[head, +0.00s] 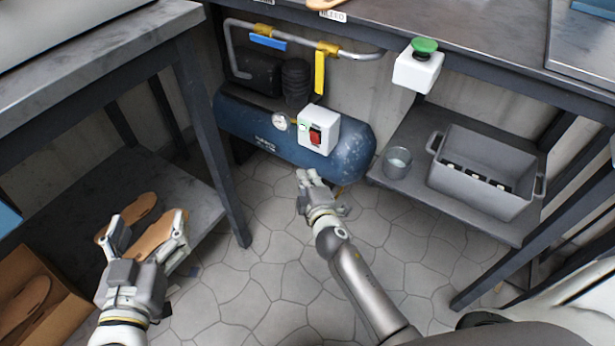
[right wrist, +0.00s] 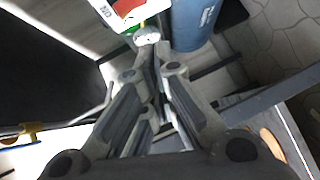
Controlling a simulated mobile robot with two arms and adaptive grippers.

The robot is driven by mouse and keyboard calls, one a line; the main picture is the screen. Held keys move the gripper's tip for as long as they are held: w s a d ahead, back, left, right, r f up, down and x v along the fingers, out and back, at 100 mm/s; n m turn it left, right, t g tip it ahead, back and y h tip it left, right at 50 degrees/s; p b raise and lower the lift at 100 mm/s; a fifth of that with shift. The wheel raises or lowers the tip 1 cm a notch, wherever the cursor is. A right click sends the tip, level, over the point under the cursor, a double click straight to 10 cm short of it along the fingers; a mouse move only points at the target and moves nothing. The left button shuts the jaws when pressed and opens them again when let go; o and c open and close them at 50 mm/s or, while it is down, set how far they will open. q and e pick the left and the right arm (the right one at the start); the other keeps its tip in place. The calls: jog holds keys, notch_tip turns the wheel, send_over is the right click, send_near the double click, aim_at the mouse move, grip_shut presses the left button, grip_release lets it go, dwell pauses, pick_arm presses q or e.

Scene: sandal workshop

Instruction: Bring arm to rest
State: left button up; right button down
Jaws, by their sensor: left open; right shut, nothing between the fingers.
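My right gripper (head: 308,180) is shut and empty in the head view. It hangs over the floor in front of the blue compressor tank (head: 240,125), just below the white switch box (head: 330,142) with its red rocker. In the right wrist view its closed fingers (right wrist: 147,40) point toward the switch box (right wrist: 112,8), and the tank (right wrist: 195,20) is beside it. My left gripper (head: 148,230) is open and empty at the lower left of the head view, in front of the sandal soles on the low shelf.
Tan soles (head: 135,212) lie on the left table's lower shelf (head: 85,215), beside a cardboard box (head: 50,310). A grey crate (head: 480,190) and metal cup (head: 397,160) stand on the right shelf. A green button box (head: 418,72) is on the bench edge. The tiled floor is clear.

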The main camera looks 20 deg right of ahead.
dwell(0.3)
